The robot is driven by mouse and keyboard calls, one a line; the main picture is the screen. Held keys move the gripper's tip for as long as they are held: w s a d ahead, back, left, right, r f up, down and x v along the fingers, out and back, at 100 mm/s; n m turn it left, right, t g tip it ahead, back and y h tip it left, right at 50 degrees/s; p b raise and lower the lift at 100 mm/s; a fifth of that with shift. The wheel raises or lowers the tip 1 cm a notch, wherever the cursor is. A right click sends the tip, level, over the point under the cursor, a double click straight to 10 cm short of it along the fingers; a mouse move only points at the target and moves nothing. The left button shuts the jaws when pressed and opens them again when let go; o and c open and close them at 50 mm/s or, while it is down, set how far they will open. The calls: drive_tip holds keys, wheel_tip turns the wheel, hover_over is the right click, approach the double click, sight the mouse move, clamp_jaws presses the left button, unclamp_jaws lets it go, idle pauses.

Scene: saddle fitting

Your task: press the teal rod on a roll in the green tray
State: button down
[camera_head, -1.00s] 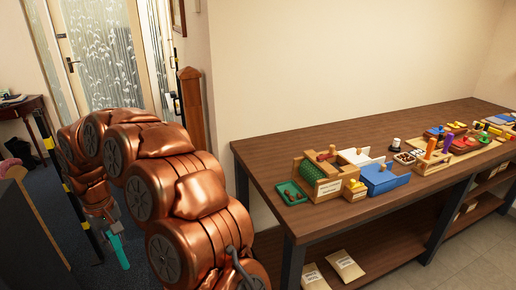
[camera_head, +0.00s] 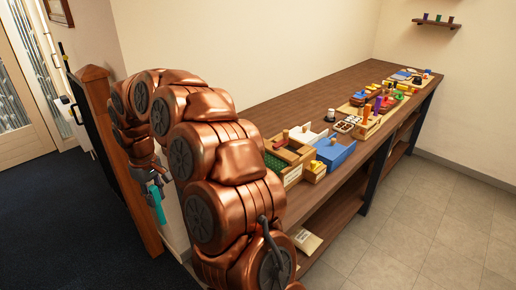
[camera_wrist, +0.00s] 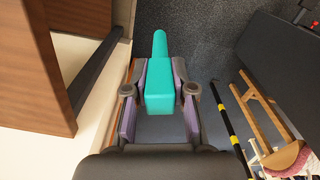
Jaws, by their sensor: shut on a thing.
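The teal rod (camera_head: 155,203) hangs low at the left in the head view, in my gripper (camera_head: 152,183) at the end of my copper arm. In the wrist view the teal rod (camera_wrist: 160,84) shows a block-shaped near part and a rounded narrow far end. The gripper fingers (camera_wrist: 160,92) are closed on both sides of the block. The rod is over the floor, well away from the tabletop things.
A long brown table (camera_head: 290,95) runs along the wall. A wooden box (camera_head: 291,152), a blue block (camera_head: 334,152) and several coloured parts stand on it. A wooden post (camera_head: 125,165) is close to my arm. Dark carpet (camera_head: 60,210) lies at left, tiled floor (camera_head: 430,225) at right.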

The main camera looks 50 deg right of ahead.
drive_tip(key=s+d+r+n, duration=0.3)
drive_tip(key=s+d+n, duration=0.2)
drive_tip(key=d, duration=0.4)
drive_tip(key=s+d+r+n, duration=0.3)
drive_tip(key=s+d+n, duration=0.2)
drive_tip(key=d, duration=0.4)
drive_tip(key=s+d+r+n, duration=0.3)
drive_tip(key=s+d+n, duration=0.2)
drive_tip(key=d, duration=0.4)
drive_tip(key=shift+w+f+b, duration=0.2)
drive_tip(key=shift+f+b, duration=1.45)
drive_tip(key=shift+f, duration=0.75)
drive_tip(key=shift+a+f, duration=0.1)
drive_tip(key=shift+f, duration=1.05)
drive_tip(key=shift+r, duration=0.1)
wheel_tip(320, 180, up, 7)
drive_tip(key=p, duration=0.3)
idle(0.4)
idle(0.6)
